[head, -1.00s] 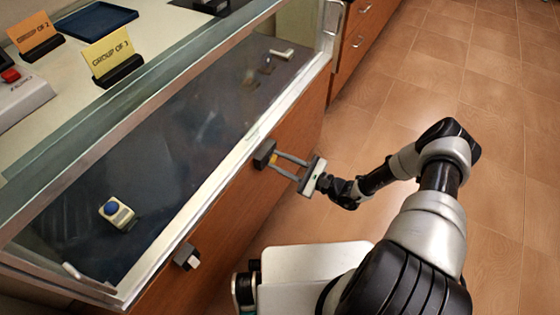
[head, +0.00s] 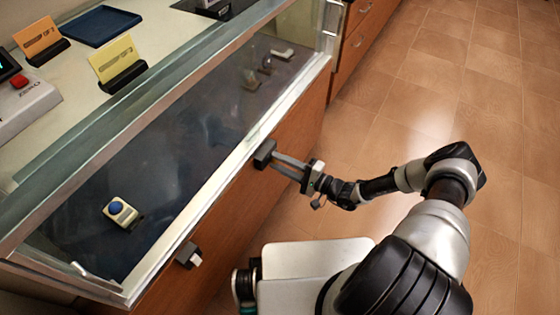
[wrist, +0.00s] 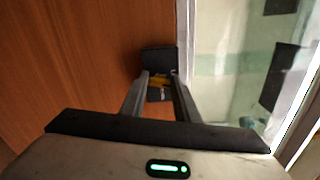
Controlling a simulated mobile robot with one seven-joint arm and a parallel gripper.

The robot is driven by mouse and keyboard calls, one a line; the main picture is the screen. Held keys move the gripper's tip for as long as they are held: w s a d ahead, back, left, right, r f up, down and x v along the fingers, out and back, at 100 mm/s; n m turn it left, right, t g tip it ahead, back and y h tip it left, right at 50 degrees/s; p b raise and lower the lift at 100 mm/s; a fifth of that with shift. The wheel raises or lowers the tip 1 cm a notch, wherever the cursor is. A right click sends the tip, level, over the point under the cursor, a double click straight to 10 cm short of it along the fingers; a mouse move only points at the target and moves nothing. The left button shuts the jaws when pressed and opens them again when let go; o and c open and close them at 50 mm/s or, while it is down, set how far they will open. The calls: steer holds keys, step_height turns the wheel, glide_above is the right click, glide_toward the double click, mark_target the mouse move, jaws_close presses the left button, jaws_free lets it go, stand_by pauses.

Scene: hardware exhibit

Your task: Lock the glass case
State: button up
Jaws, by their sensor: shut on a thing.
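The glass case (head: 200,207) has a pale front rail above brown wooden panels. A dark lock block (head: 264,152) sits on the wood just below the rail; it also shows in the wrist view (wrist: 158,58). A second dark block (head: 186,252) with a pale piece is on the panel nearer the front.
A blue-topped button box (head: 121,212) and small hardware pieces (head: 266,65) are inside the case. On the counter are an orange sign (head: 40,38), a yellow sign (head: 117,62) and a blue tray (head: 101,25). The tiled floor (head: 420,95) at right is clear.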

steer(key=shift+n+p, duration=0.3)
steer(key=shift+n, duration=0.8)
steer(key=shift+f+n, duration=0.1)
steer(key=shift+n, duration=0.2)
steer(key=shift+d, duration=0.1)
steer(key=o, duration=1)
steer(key=shift+o, duration=0.2)
steer(key=p+v, duration=0.1)
steer(key=v, duration=1.6)
steer(key=shift+d, duration=0.2)
steer(key=shift+s, duration=0.1)
